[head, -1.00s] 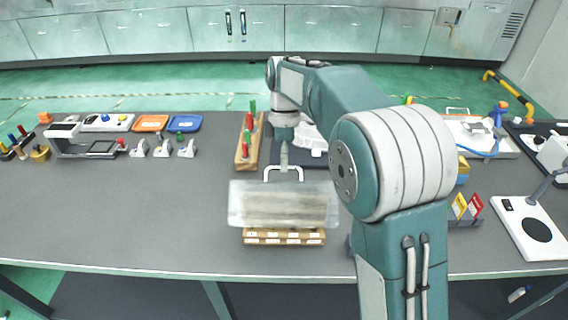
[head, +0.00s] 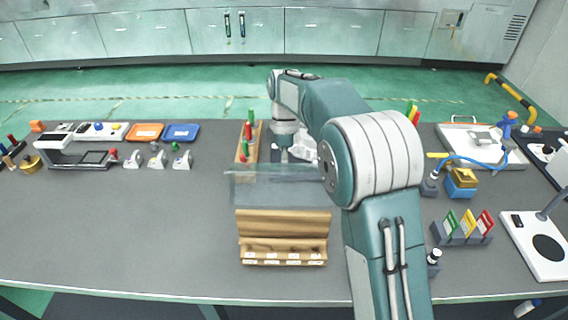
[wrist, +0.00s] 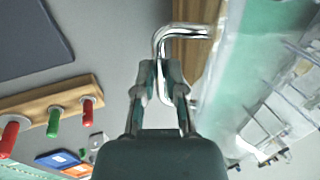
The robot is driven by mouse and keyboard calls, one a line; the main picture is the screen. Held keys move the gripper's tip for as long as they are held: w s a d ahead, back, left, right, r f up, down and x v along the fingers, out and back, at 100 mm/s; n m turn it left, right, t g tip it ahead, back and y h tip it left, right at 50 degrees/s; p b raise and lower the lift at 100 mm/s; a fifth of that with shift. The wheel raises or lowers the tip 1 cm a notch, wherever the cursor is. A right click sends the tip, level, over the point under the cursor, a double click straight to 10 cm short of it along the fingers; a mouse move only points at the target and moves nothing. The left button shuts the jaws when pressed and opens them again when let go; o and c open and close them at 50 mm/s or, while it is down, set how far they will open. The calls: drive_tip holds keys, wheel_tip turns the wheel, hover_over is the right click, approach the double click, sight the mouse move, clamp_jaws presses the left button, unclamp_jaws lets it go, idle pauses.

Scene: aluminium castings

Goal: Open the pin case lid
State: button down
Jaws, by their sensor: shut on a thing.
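The pin case (head: 284,225) is a wooden box with a row of labelled compartments along its front, standing near the front middle of the table. Its clear lid (head: 265,187) is raised at the back edge of the case and tilted. In the wrist view my gripper (wrist: 163,75) is shut on the bent metal lid handle (wrist: 185,30). The lid (wrist: 235,80) and a wooden part of the case (wrist: 190,60) show to the right of it.
A wooden rack with red and green handles (head: 241,150) stands just behind and left of the case. A holder with coloured cards (head: 463,228) and a yellow and blue block (head: 461,182) are to the right. The table left of the case is clear.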

drive_tip(key=shift+g, duration=0.6)
drive_tip(key=shift+w+d+f, duration=0.1)
drive_tip(key=shift+w+f, duration=0.4)
drive_tip(key=shift+f, duration=0.4)
drive_tip(key=shift+w+f, duration=0.5)
drive_tip(key=shift+f, duration=0.35)
drive_tip(key=c, duration=0.7)
unclamp_jaws()
drive_tip(key=shift+w+f, duration=0.1)
drive_tip(key=shift+w, duration=0.05)
drive_tip(key=shift+r, duration=0.2)
drive_tip(key=v, duration=0.7)
drive_tip(key=shift+w, duration=0.2)
drive_tip(key=shift+r, duration=0.1)
